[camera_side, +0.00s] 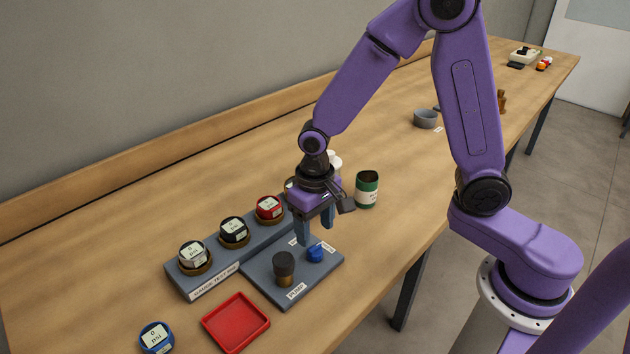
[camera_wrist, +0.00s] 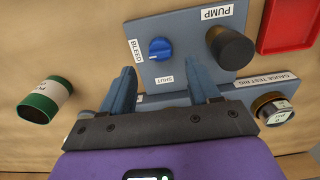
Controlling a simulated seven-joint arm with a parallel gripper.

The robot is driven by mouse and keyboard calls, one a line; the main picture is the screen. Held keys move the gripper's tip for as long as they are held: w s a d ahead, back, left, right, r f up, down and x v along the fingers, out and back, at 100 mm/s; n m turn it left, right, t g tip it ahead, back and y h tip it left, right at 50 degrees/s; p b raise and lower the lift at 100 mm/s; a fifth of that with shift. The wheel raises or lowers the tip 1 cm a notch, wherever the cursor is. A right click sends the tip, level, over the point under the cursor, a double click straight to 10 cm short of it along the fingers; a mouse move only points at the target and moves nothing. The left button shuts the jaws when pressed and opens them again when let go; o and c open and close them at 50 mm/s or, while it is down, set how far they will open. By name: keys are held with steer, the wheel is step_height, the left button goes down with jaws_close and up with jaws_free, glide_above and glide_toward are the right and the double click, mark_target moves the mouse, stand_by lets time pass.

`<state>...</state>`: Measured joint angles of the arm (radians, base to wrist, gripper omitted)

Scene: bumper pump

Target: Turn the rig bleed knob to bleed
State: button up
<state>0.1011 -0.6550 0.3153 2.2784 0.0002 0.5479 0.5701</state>
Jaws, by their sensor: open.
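The blue bleed knob (camera_side: 315,254) sits on the grey rig plate (camera_side: 262,290). In the wrist view the knob (camera_wrist: 160,49) lies just beyond my fingertips, with a BLEED label (camera_wrist: 136,50) to its left and a SHUT label (camera_wrist: 164,80) below it. A pale mark shows on the knob, but I cannot clearly tell which label it points to. My gripper (camera_side: 316,232) is open and empty, pointing down above the plate, just behind the knob. In the wrist view its blue fingers (camera_wrist: 160,78) are spread wide, apart from the knob.
The dark-topped pump (camera_side: 284,264) stands on the plate near the knob. Several gauges (camera_side: 234,230) sit on the gauge test rig bar (camera_side: 215,283) behind the plate. A red tray (camera_side: 237,322) and a blue gauge (camera_side: 157,337) lie in front. A green can (camera_side: 367,188) stands right.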

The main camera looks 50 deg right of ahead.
mark_target(316, 247)
step_height(316, 247, up, 12)
steer(key=shift+f, duration=0.25)
steer(key=shift+s, duration=0.1)
steer(key=s+d+f+n, duration=0.1)
steer(key=s+d+n, duration=0.3)
steer(key=s, duration=0.6)
steer(key=s+d+n, duration=0.4)
steer(key=s+n, duration=0.4)
steer(key=s, duration=0.2)
steer(key=shift+s+f+n, duration=0.25)
steer(key=shift+f+n, duration=0.15)
